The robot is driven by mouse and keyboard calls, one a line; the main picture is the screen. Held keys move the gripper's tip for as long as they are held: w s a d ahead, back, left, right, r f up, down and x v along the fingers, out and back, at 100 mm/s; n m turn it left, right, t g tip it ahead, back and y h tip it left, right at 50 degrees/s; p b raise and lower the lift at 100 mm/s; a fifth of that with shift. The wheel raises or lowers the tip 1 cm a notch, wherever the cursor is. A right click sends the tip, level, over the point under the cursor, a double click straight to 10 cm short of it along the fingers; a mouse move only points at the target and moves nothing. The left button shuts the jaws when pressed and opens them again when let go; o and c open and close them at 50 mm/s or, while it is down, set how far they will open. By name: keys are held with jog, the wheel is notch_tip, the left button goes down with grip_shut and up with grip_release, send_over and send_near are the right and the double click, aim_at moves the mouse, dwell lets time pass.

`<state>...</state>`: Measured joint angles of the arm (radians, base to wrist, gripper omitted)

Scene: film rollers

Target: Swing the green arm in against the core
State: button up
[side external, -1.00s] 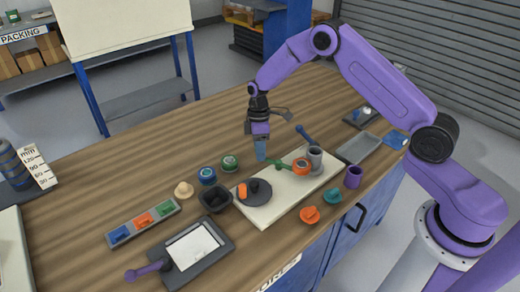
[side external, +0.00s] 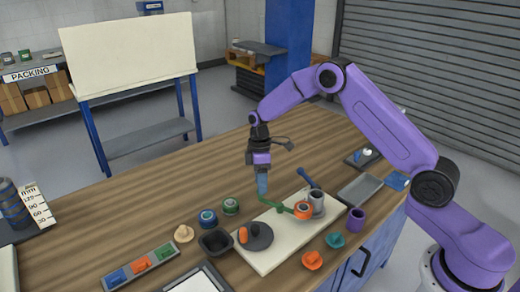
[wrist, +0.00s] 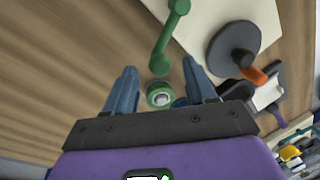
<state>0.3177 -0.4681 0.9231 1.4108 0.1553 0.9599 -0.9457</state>
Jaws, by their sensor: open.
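The green arm (side external: 283,208) lies over the cream board. Its right end meets an orange-ringed part (side external: 303,210) beside a grey upright cylinder (side external: 317,199); I cannot tell which part is the core. My gripper (side external: 262,194) points down at the arm's free left end. In the wrist view my gripper (wrist: 158,68) is open, with the rounded end of the green arm (wrist: 169,38) between its fingertips. I cannot tell whether they touch it. The core is not clearly visible in the wrist view.
The cream board (side external: 275,256) also carries a dark disc (side external: 257,237) with an orange piece. A blue lever (side external: 306,178) stands behind the cylinder.

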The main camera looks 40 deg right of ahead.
notch_tip(320, 180, up, 13)
jog(key=w+d, duration=0.1)
jog(key=w, duration=0.1)
jog(key=shift+d, duration=0.15)
jog(key=s+a+r+t+h, duration=0.1)
jog(key=s+a+r, duration=0.25)
jog(key=s, duration=0.65)
jog(key=s+a+r, duration=0.2)
jog(key=s+a, duration=0.3)
jog(key=s, duration=0.6)
jog(key=s+d+f, duration=0.1)
jog(key=s+d, duration=0.2)
jog(key=s, duration=0.7)
jog(key=s+d+f+n+t, duration=0.1)
jog(key=s+d, duration=0.2)
jog(key=s, duration=0.6)
jog(key=shift+s+d+f, duration=0.35)
jog(key=shift+f, duration=0.05)
